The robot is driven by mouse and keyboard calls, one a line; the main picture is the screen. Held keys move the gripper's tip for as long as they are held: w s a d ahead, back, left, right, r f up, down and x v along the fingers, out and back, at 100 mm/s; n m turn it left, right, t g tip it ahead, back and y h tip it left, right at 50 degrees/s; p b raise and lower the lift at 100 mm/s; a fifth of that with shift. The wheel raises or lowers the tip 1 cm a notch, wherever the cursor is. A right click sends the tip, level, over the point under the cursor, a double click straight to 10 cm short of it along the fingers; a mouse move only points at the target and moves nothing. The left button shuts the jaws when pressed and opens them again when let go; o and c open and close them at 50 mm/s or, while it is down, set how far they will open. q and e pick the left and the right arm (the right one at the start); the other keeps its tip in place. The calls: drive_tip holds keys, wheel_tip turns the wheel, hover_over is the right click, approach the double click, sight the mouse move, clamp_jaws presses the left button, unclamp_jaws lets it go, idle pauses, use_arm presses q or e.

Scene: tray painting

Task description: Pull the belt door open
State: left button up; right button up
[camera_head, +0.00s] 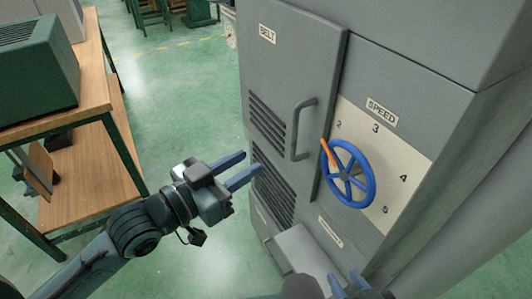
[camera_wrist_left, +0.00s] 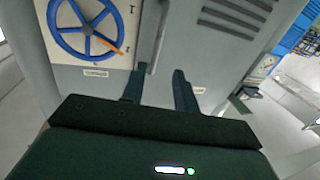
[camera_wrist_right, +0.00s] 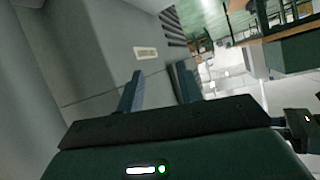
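The grey belt door (camera_head: 290,60) is on the cabinet's left part, with a "BELT" label and louvre slots. It looks shut, flush with the cabinet front. Its grey bar handle (camera_head: 294,132) stands upright near the door's right edge. My left gripper (camera_head: 251,164) is open and empty, left of and below the handle, apart from it in the head view. In the left wrist view the handle (camera_wrist_left: 157,40) shows beyond the fingertips, lined up near the left finger. My right gripper (camera_head: 346,280) is open and empty, low in front of the cabinet.
A blue handwheel (camera_head: 350,185) with an orange grip sits on the cream speed dial (camera_head: 405,150), right of the door. A grey ledge (camera_head: 300,250) juts out below. A wooden bench (camera_head: 85,90) with a green box stands at left. Green floor between is clear.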

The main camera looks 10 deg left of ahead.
sight(292, 141)
use_arm(q)
drive_tip(key=x, duration=1.3)
drive_tip(key=shift+d+f+b, duration=0.3)
drive_tip(key=shift+f+b, duration=0.1)
clamp_jaws()
